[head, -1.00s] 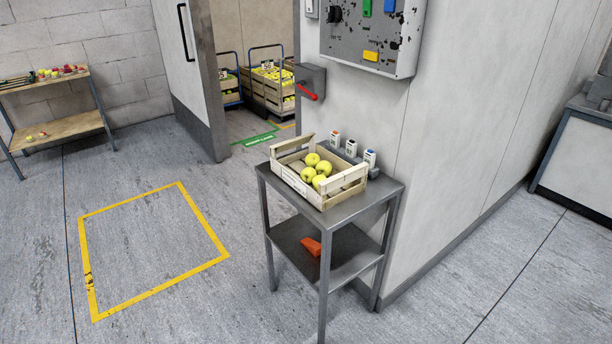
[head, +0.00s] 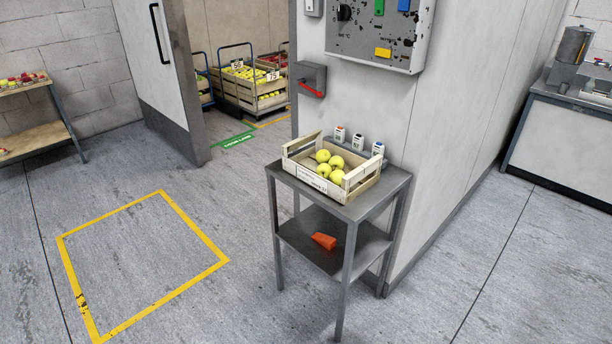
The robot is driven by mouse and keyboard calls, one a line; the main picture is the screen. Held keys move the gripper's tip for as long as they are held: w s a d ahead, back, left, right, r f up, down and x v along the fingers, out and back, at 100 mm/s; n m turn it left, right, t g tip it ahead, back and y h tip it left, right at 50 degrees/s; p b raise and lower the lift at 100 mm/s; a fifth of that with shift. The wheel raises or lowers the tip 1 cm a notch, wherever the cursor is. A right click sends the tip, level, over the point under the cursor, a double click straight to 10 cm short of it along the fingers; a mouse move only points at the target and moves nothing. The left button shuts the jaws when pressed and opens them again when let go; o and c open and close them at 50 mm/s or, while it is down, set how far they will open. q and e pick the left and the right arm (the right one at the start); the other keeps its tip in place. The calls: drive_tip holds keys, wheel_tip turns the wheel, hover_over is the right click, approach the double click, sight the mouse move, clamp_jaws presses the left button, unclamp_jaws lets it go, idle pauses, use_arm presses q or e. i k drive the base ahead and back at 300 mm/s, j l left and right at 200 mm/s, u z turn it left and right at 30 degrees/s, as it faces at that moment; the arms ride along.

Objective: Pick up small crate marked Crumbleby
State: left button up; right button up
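A small wooden crate (head: 354,189) stands upright on the top shelf of a grey metal stand (head: 385,189), right of the middle in the head view. Several yellow-green apples (head: 330,166) lie in it. Its front side carries some dark lettering, too small to read, so I cannot tell whether it says Crumbleby. Neither of my grippers shows in the head view.
Three small bottle-like items (head: 358,143) stand behind the crate, and an orange wedge (head: 324,241) lies on the stand's lower shelf. A wall with a control panel (head: 385,30) is behind. A doorway shows stacked apple crates (head: 250,92). The floor inside the yellow square (head: 147,262) is clear.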

sight(332, 166)
drive_tip(key=i+j+z, duration=0.2)
drive_tip(key=i+j, duration=0.15)
drive_tip(key=i+j+z, duration=0.2)
drive_tip(key=i+j, duration=0.15)
drive_tip(key=j, duration=0.3)
